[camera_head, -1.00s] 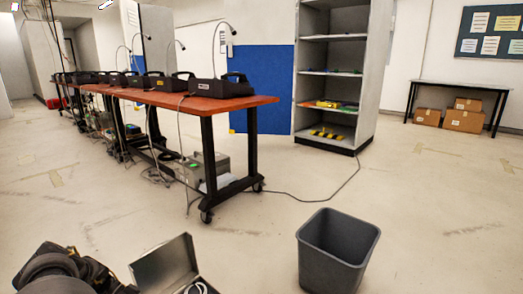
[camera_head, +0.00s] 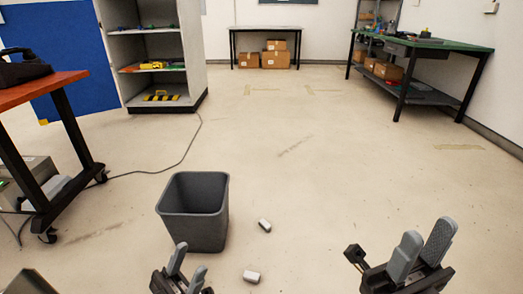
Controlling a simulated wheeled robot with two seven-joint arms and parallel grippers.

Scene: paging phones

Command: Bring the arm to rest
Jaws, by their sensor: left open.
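My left gripper (camera_head: 188,262) is at the bottom of the head view, just in front of the grey bin. Its two grey fingers are apart, with nothing between them. My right gripper (camera_head: 428,240) is at the bottom right, over the floor. Its two grey fingers point up with their tips apart, and no object shows between them. The arms behind both grippers are mostly out of view below.
A grey open bin (camera_head: 193,222) stands on the floor. Two small white objects lie to its right (camera_head: 264,225) and nearer (camera_head: 251,276). An orange-topped table (camera_head: 35,95) is at left, shelves behind it. A green-topped bench (camera_head: 425,43) is at right. The middle floor is clear.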

